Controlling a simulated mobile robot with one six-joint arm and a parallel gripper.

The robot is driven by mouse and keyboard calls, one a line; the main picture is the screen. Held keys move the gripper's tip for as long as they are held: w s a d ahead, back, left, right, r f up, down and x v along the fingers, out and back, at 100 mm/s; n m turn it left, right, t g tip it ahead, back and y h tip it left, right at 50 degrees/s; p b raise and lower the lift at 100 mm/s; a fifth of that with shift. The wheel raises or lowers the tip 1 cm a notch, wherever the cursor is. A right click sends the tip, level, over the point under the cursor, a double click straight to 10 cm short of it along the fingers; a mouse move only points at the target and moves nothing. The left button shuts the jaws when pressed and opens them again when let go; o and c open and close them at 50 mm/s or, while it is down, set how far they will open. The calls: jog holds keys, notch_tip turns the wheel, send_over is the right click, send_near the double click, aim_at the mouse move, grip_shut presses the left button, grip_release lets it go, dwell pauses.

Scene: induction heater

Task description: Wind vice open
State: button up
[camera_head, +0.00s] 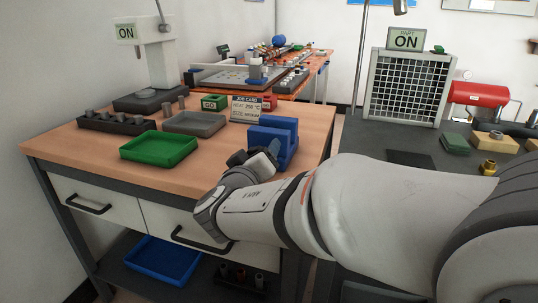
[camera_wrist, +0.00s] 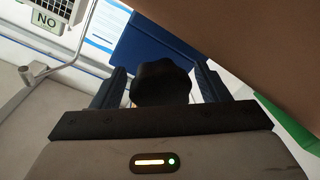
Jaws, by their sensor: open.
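The blue vice (camera_head: 283,133) stands at the right front edge of the wooden bench. It also shows as a blue body in the wrist view (camera_wrist: 148,45). My gripper (camera_head: 258,158) is at the vice's front face. In the wrist view my gripper (camera_wrist: 160,82) is open, with one finger on each side of a black lobed knob (camera_wrist: 161,84). The knob sits between the fingers, with a narrow gap seeming to show on each side. I cannot tell whether either finger touches it. In the head view the knob is hidden by my gripper, and the vice's jaw gap is not clear.
A green tray (camera_head: 159,149) and a grey tray (camera_head: 194,124) lie left of the vice on the bench (camera_head: 101,158). A job card (camera_head: 247,108) stands behind it. A hardness tester (camera_head: 157,67) stands at the back left. Drawer handles project below the bench edge.

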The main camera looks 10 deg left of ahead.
jog(key=s, duration=0.7)
jog(key=shift+a+r+p, duration=0.1)
jog(key=shift+r+p, duration=0.1)
jog(key=shift+p, duration=0.15)
jog(key=shift+s, duration=0.45)
